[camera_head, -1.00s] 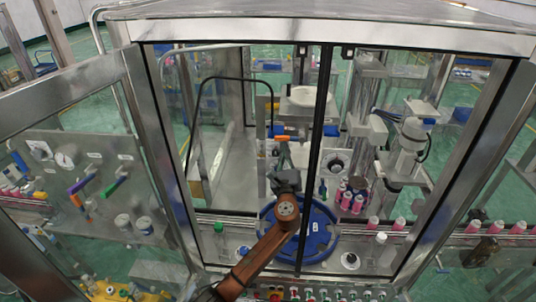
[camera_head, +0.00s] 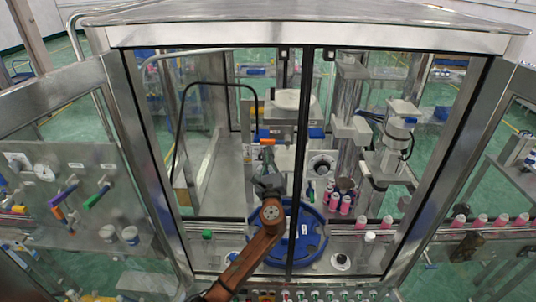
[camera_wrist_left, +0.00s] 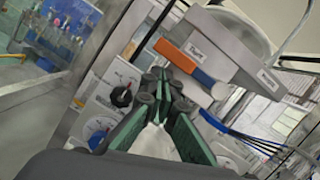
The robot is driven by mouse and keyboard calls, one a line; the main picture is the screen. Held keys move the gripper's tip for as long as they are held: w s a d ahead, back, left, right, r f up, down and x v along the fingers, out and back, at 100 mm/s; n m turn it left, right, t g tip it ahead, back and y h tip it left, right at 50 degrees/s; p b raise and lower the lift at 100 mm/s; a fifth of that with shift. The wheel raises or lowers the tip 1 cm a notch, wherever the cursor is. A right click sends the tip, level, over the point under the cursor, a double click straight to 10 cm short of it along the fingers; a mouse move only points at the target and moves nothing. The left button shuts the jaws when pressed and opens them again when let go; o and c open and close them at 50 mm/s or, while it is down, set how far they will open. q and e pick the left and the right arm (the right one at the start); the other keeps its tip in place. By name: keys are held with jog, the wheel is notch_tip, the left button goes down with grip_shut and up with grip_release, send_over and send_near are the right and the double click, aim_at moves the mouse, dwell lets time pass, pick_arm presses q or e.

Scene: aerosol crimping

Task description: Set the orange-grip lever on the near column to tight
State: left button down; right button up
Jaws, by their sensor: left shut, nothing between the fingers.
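The orange-grip lever (camera_wrist_left: 178,54) sits on a grey block of the near column in the left wrist view, with a blue-grey end (camera_wrist_left: 210,82) at its lower right. In the head view its orange grip (camera_head: 267,142) is small, partly hidden by my gripper. My left gripper (camera_wrist_left: 160,82) is shut and empty, its dark green fingertips just below the grip. I cannot tell whether they touch it. In the head view the left gripper (camera_head: 267,162) reaches in through the cabinet opening. Small labels (camera_wrist_left: 268,80) sit on the block; their words are too blurred to read surely. My right gripper is out of view.
A dark upright door bar (camera_head: 302,150) stands right beside my left gripper. A white dial with a black knob (camera_head: 322,164) is right of the gripper. Open doors flank the cabinet.

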pick_arm(q)
jog(key=s+f+b, duration=0.3)
jog(key=s+f, duration=0.2)
jog(key=s, duration=0.4)
jog(key=shift+s+d+f, duration=0.2)
jog(key=shift+s+f, duration=0.15)
